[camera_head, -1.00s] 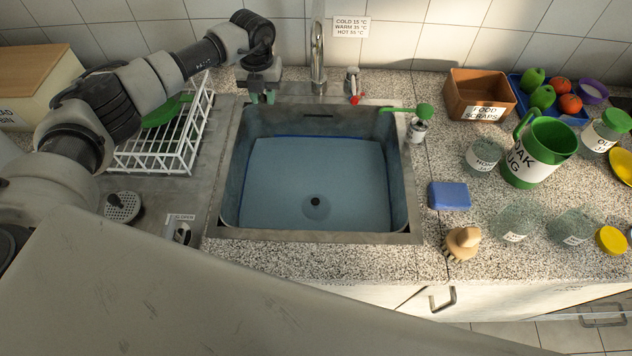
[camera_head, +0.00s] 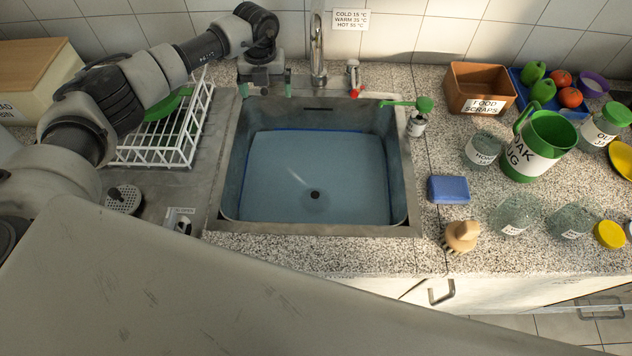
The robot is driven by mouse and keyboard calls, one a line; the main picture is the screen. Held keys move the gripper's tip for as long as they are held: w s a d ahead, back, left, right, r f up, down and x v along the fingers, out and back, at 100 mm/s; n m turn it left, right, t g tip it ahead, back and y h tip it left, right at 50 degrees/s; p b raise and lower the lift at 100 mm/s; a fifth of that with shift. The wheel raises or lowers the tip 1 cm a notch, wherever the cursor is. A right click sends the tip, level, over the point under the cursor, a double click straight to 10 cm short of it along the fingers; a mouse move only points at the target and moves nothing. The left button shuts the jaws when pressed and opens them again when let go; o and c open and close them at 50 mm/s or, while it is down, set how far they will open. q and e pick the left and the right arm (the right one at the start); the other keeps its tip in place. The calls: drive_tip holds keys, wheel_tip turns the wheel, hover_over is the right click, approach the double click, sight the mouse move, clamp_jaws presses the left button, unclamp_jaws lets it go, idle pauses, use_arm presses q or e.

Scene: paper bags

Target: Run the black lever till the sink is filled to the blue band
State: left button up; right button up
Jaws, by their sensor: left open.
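The sink (camera_head: 308,229) is set in the counter with blue-tinted water (camera_head: 335,165) in it. A thin blue band (camera_head: 315,130) shows along its far wall, close to the water's far edge. The faucet (camera_head: 317,50) stands behind the sink; I cannot make out a clear stream from it. My left gripper (camera_head: 265,90) is behind the sink's far left corner, left of the faucet, its green-tipped fingers spread. I cannot make out the black lever; the gripper covers that spot. A red-marked lever (camera_head: 353,78) stands right of the faucet. My right gripper is not in view.
A white dish rack (camera_head: 160,153) stands left of the sink. On the right are a green-topped bottle (camera_head: 417,120), blue sponge (camera_head: 448,189), brush (camera_head: 462,235), food scraps box (camera_head: 483,78), green jug (camera_head: 543,140) and several jars.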

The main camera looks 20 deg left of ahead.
use_arm(q)
wheel_tip(320, 180, up, 7)
drive_tip(key=p, duration=0.4)
drive_tip(key=shift+p, duration=0.4)
drive_tip(key=shift+r+b, duration=0.3)
wheel_tip(320, 180, up, 10)
drive_tip(key=b, duration=0.2)
drive_tip(key=shift+b, duration=0.4)
